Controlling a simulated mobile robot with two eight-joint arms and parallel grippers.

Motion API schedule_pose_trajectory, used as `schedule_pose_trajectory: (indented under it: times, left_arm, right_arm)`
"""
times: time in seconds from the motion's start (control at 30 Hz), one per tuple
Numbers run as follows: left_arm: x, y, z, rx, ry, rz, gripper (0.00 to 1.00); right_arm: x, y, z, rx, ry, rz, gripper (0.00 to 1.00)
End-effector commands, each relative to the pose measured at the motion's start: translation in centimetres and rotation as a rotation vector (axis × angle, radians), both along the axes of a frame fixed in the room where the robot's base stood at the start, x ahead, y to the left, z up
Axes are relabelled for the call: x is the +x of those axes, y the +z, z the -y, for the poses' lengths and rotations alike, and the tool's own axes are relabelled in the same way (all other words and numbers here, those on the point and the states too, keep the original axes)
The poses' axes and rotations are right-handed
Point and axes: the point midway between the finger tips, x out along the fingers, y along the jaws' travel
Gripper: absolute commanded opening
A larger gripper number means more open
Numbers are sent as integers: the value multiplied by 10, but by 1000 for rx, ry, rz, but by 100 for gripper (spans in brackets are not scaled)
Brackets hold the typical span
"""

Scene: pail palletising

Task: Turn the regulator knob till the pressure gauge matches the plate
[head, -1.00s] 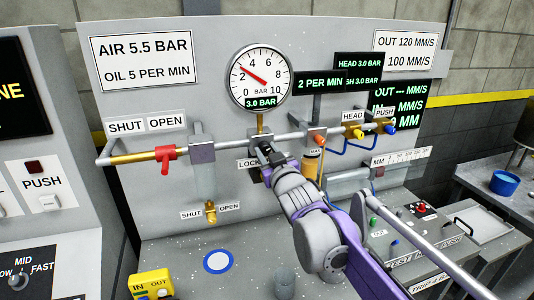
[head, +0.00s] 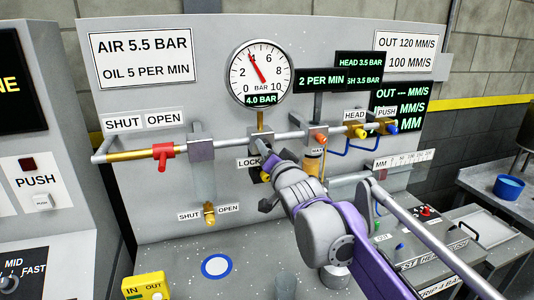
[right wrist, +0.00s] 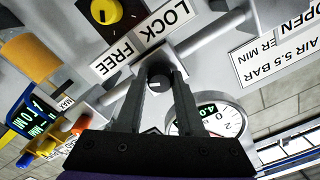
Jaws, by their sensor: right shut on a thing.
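The plate (head: 143,58) reads AIR 5.5 BAR and OIL 5 PER MIN. The round pressure gauge (head: 261,72) has its red needle near 4, and its green readout says 4.0 BAR. The gauge also shows, upside down, in the right wrist view (right wrist: 208,122). The dark regulator knob (right wrist: 159,84) is below the gauge on the pipe, mostly hidden by my gripper in the head view. My right gripper (head: 266,160) is shut on this knob, one finger on each side in the right wrist view. My left gripper is not in view.
A LOCK/FREE label (right wrist: 142,42) and a yellow knob (right wrist: 101,12) are close beside the gripper. A red-handled valve (head: 163,153) sits on the pipe to the left. The HEAD display (head: 359,59) reads 3.5 BAR. An orange-capped lubricator is right of the gripper.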

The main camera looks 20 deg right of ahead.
Motion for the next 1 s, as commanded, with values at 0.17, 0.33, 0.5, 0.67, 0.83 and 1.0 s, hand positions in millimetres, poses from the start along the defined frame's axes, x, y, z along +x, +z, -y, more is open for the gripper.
schedule_pose_trajectory:
  times: [0.17, 0.33, 0.5, 0.67, 0.83, 1.0]
  left_arm:
    - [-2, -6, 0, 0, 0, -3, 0]
    - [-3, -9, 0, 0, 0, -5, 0]
    - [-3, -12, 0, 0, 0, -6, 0]
    - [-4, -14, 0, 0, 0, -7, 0]
    - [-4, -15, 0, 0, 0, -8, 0]
    - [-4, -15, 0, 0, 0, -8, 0]
  right_arm:
    - [0, 0, 0, 167, 0, -4, 0]
    - [0, 0, 0, 311, 0, -9, 0]
    - [0, 1, 0, 430, 1, -14, 0]
    - [0, 1, 0, 511, 0, -16, 0]
    - [0, 1, 0, 562, 0, -18, 0]
    - [0, 1, 0, 584, 0, -19, 0]
